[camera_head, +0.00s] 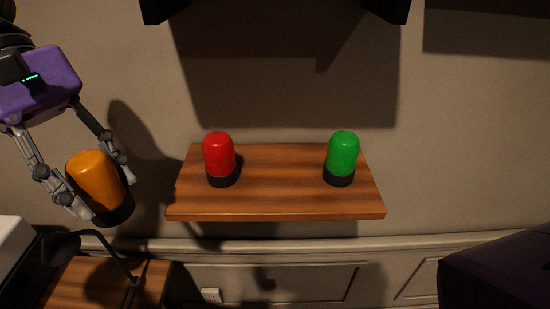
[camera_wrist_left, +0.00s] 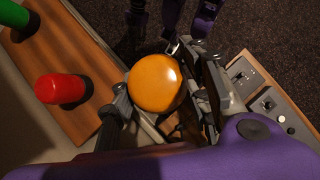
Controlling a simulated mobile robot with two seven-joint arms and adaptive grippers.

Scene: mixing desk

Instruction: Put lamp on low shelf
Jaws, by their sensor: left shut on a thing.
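My left gripper (camera_head: 98,188) is shut on an orange lamp (camera_head: 95,178) with a black base. It holds the lamp nearly upright, slightly tilted, in the air to the left of the wooden wall shelf (camera_head: 275,206). The orange lamp also shows from above between the fingers in the left wrist view (camera_wrist_left: 154,83). A red lamp (camera_head: 219,155) stands on the left part of the shelf and a green lamp (camera_head: 342,154) on its right part. In the left wrist view the red lamp (camera_wrist_left: 60,88) and part of the green lamp (camera_wrist_left: 14,22) lie to the left.
Between the red and green lamps the shelf is clear. A lower wooden surface (camera_head: 75,279) with a dark, thin-stemmed object (camera_head: 118,262) is at bottom left. In the left wrist view a control panel (camera_wrist_left: 272,105) with switches lies to the right.

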